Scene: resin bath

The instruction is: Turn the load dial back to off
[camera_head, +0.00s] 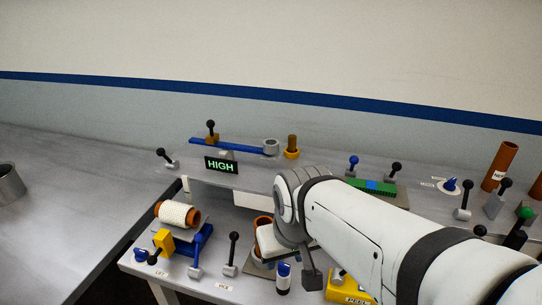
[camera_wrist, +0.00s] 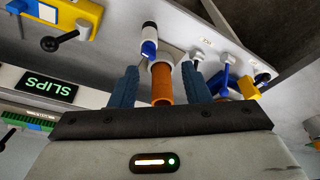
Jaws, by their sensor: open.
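I cannot tell for certain which part is the load dial, as the small labels are unreadable. In the head view, a blue knob on a white disc (camera_head: 451,185) sits at the right of the bench, and a small blue knob (camera_head: 141,255) sits at the front left. A white post with a blue end (camera_head: 283,278) stands at the front edge; it also shows in the wrist view (camera_wrist: 149,40). My gripper (camera_wrist: 160,74) is open, its blue fingers either side of an orange cylinder (camera_wrist: 162,85) with a grey collar. I cannot tell whether they touch it. My arm hides part of the bench.
A white-wound spool (camera_head: 177,214) and black-knobbed levers (camera_head: 232,254) crowd the front left. A yellow block (camera_head: 350,288) stands at the front. The left tabletop (camera_head: 60,210) is mostly clear.

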